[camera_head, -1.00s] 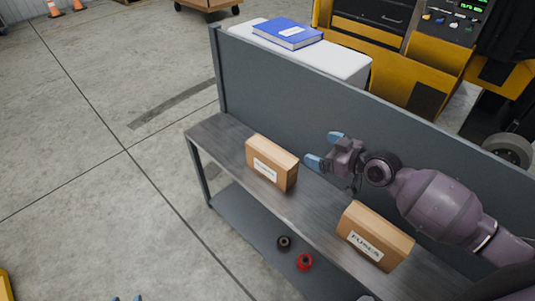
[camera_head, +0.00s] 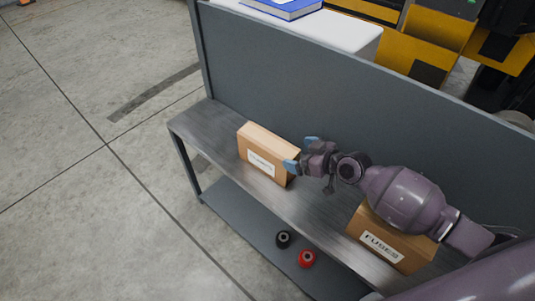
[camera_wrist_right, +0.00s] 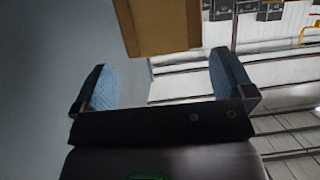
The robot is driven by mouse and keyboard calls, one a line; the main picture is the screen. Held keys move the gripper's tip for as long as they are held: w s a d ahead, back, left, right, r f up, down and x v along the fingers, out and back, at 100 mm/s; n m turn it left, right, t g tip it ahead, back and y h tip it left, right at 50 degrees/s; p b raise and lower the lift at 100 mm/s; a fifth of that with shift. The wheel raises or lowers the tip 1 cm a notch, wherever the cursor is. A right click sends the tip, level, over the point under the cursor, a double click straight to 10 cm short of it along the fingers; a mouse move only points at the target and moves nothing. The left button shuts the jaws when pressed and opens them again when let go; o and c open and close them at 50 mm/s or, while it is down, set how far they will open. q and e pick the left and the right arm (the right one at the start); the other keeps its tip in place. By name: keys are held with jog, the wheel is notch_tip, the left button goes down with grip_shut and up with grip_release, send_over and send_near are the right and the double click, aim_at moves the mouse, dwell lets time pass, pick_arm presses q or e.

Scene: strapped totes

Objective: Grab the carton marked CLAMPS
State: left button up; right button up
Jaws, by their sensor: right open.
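A brown carton (camera_head: 257,141) with a white label stands toward the left end of the grey shelf; its small lettering is hard to read, but it could be CLAMPS. A second carton (camera_head: 366,219), labelled FUSES, stands farther right, partly behind my right arm. My right gripper (camera_head: 301,153) is open at the right end of the first carton, its blue fingertips close to it. In the right wrist view, a carton (camera_wrist_right: 165,28) shows ahead of the open fingers (camera_wrist_right: 163,84), between their lines. Contact cannot be told. My left gripper is out of view.
A grey panel (camera_head: 300,85) rises along the shelf's back edge, close to my right arm. A blue book (camera_head: 285,8) lies on a white surface behind the panel.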

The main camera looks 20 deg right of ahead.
aim_at(282, 149)
jog(key=shift+w+a+f, duration=0.1)
jog(key=shift+w+a, duration=0.25)
jog(key=shift+a, duration=0.05)
jog(key=x, duration=0.3)
jog(key=shift+a, duration=0.35)
jog(key=shift+w+a+f, duration=0.1)
jog(key=shift+w+a, duration=0.15)
jog(key=shift+w, duration=0.15)
jog(key=shift+c, duration=0.3)
